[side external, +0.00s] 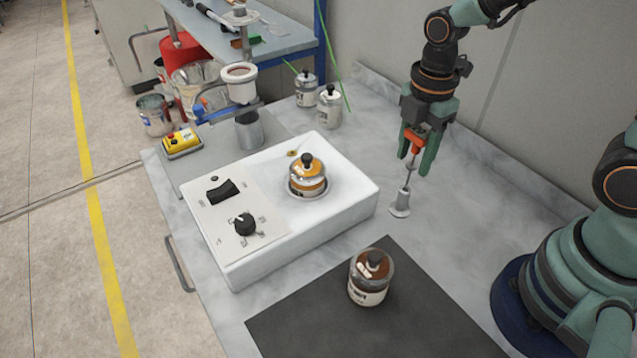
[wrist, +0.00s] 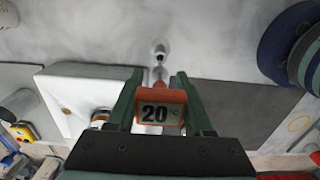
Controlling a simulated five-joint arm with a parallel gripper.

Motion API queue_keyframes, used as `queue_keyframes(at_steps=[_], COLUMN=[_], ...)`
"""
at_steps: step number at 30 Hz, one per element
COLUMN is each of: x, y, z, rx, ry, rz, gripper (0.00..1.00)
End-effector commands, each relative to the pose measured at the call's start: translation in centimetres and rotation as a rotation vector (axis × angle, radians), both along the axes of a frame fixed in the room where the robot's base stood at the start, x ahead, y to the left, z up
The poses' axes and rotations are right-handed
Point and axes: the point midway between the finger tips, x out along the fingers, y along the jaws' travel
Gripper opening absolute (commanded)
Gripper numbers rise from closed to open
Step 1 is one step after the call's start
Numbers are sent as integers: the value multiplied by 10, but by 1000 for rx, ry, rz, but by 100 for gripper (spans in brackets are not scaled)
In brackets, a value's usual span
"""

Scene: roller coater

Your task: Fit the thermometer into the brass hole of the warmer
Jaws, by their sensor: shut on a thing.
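The thermometer has an orange head (side external: 412,141) with a thin metal stem below it. Its display reads 20 °C in the wrist view (wrist: 159,113). My gripper (side external: 415,157) is shut on the head, right of the warmer and well apart from it. The stem points down to a small metal stand (side external: 400,206) on the table; I cannot tell whether its tip is still inside. The warmer (side external: 345,218) is a white box with a switch and a knob. Its brass hole (side external: 292,153) is on the top, behind a jar (side external: 308,180) seated in the warmer.
Another jar (side external: 368,290) stands on a dark mat (side external: 420,320) in front. Two jars (side external: 329,108) stand behind the warmer. A viscosity-cup stand (side external: 240,85) and a yellow button box (side external: 181,142) are at its back left. The table right of the warmer is mostly clear.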

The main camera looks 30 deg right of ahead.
Motion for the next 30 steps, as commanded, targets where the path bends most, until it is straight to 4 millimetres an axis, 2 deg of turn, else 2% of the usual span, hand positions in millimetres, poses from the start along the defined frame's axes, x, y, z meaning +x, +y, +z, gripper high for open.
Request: queue_keyframes(at_steps=[9,15,23,26,30], x=[1,1,6,20,50], y=[0,0,3,9,23], z=[83,121,142,144,143], rx=[1,1,0,0,-1], ry=[-8,-3,0,3,6], rz=[0,0,0,1,2], gripper=[0,0,0,0,0])
